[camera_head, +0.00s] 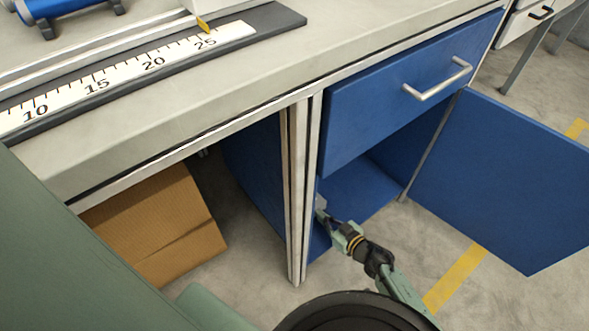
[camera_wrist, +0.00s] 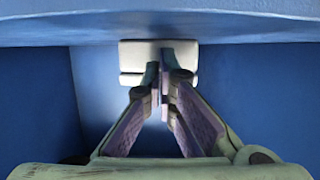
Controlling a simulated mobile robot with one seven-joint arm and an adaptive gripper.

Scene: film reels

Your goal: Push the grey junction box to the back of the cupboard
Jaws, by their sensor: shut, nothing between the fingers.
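The grey junction box (camera_wrist: 132,56) is a small pale box inside the blue cupboard (camera_head: 362,188). It is straight ahead of my fingertips in the wrist view, with its middle partly hidden behind them. In the head view only a pale sliver of it (camera_head: 321,202) shows beside the left door post. My gripper (camera_head: 328,217) reaches in through the open front of the cupboard, low down. In the wrist view my gripper (camera_wrist: 165,62) is shut and empty, its fingertips at the box's near face. I cannot tell whether they touch it.
The blue door (camera_head: 505,180) stands wide open to the right. A closed blue drawer (camera_head: 400,95) with a metal handle is above the opening. The upright post (camera_head: 298,190) is close on the left of my arm. A cardboard box (camera_head: 155,225) sits under the bench at left.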

